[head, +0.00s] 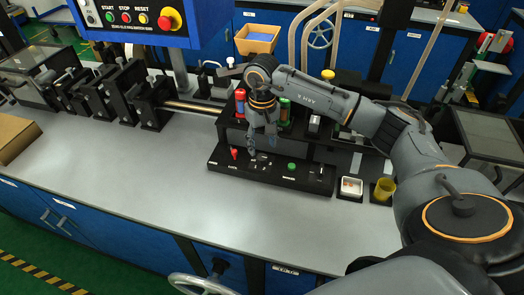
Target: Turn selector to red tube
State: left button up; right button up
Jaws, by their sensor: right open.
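A black control panel (222,167) lies on the bench in front of a dark rack. It carries a red knob (234,153) at its left, a green knob (291,166) further right and small dark parts between them. I cannot tell for certain which is the selector. A red-and-blue tube (240,101) and a green tube (284,111) stand upright in the rack behind. My right gripper (262,148) is open, points down over the panel between the red and green knobs, and hides part of it. Contact cannot be made out. My left gripper is not in view.
A white dish (351,187) and a yellow cup (384,189) stand right of the panel. Black roller stands (110,98) line the bench at left. A start/stop box (135,18) hangs above. The grey bench (140,185) is clear at front left.

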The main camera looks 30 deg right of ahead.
aim_at(262, 156)
jog(key=shift+f+p, duration=0.4)
jog(key=shift+f, duration=2.15)
grip_shut()
